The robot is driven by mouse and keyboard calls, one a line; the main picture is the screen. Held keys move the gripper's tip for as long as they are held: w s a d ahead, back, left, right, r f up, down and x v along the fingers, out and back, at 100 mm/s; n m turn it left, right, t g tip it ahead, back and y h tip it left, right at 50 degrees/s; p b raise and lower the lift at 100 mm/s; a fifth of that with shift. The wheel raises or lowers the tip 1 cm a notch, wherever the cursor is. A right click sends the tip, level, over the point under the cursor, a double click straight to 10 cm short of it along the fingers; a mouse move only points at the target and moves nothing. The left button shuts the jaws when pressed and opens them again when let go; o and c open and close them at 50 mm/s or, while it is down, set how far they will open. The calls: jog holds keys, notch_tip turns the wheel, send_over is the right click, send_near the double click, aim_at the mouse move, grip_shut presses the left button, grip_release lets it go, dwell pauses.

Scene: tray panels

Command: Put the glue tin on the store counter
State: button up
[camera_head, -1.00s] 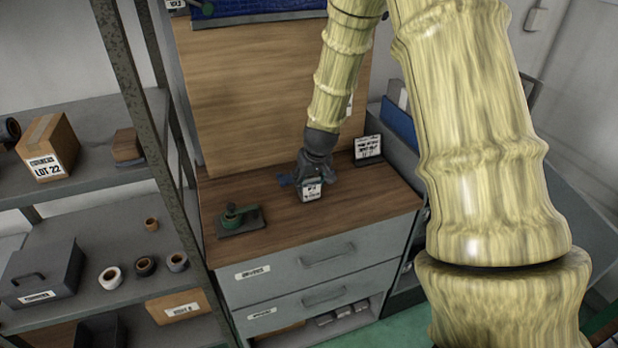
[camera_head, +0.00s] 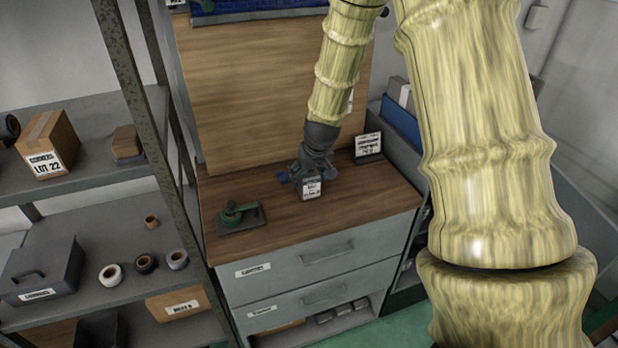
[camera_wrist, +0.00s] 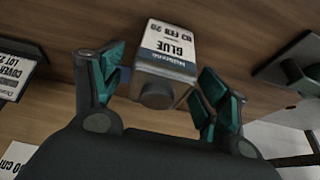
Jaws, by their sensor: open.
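The glue tin (camera_head: 312,188) is a small box-shaped tin with a white and dark label. It stands on the wooden store counter (camera_head: 285,225), near its middle. In the wrist view the tin (camera_wrist: 172,48) shows the word GLUE and a round dark cap facing the camera. My gripper (camera_head: 304,176) is just behind the tin in the head view. In the wrist view my gripper (camera_wrist: 160,75) is open, with a teal-padded finger on each side of the tin and a gap showing at the left finger. Contact at the right finger is hard to tell.
A label stand (camera_head: 368,147) is at the back right. A wooden back panel (camera_head: 260,90) rises behind. Shelves with boxes and rolls (camera_head: 110,275) stand at the left. The front counter strip is clear.

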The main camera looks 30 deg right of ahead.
jog(key=b+v, duration=0.1)
jog(key=v, duration=0.9)
jog(key=shift+s+r+b, duration=0.25)
jog(key=shift+r+b, duration=0.05)
jog(key=shift+b, duration=0.05)
jog(key=shift+a, duration=0.1)
jog(key=shift+f, duration=0.1)
